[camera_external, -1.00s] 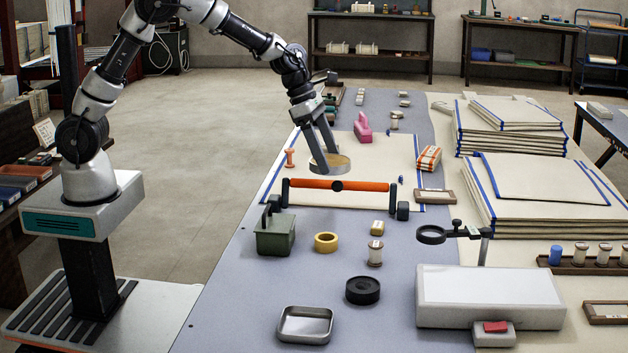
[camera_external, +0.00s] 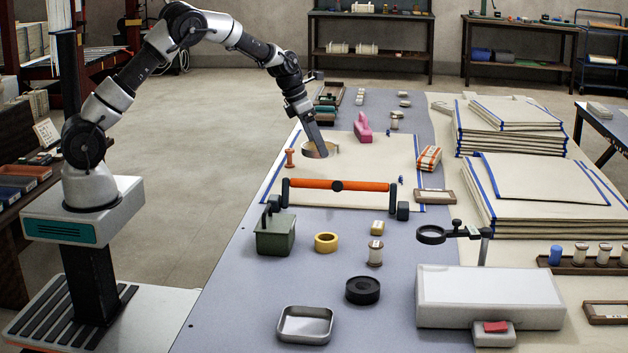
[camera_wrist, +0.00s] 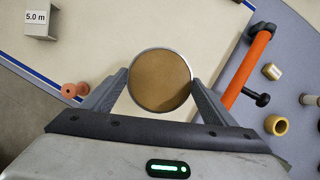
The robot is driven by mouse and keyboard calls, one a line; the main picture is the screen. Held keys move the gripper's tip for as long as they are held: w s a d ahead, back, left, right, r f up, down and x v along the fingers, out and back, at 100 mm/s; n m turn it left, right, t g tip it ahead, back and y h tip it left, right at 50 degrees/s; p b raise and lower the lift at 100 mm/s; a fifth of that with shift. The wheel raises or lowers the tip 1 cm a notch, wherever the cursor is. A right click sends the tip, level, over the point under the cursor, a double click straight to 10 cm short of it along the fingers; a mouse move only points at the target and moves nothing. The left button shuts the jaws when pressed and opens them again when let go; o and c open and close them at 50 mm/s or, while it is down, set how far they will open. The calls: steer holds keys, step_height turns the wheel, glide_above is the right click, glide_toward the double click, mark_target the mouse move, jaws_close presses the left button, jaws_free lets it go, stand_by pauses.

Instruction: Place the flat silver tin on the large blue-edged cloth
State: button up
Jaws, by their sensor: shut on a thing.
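The large blue-edged cloth (camera_external: 385,160) lies flat on the table; in the wrist view its pale surface (camera_wrist: 90,35) and blue edge show. My gripper (camera_external: 320,152) is over the cloth's left part, pointing down. In the wrist view my gripper (camera_wrist: 159,82) is shut on a round, flat tin (camera_wrist: 160,78) with a silver rim and a tan face. The fingers press its two sides. In the external view a finger partly hides the tin, and I cannot tell whether it touches the cloth.
An orange-handled roller (camera_external: 340,185) lies across the cloth's front edge. The cloth's middle is mostly clear.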

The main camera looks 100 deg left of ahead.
mark_target(304, 147)
step_height(304, 147, down, 10)
steer(key=b, duration=0.3)
steer(key=shift+f, duration=0.1)
steer(key=shift+f, duration=0.15)
steer(key=o, duration=1.3)
steer(key=p+v, duration=0.3)
steer(key=v, duration=0.9)
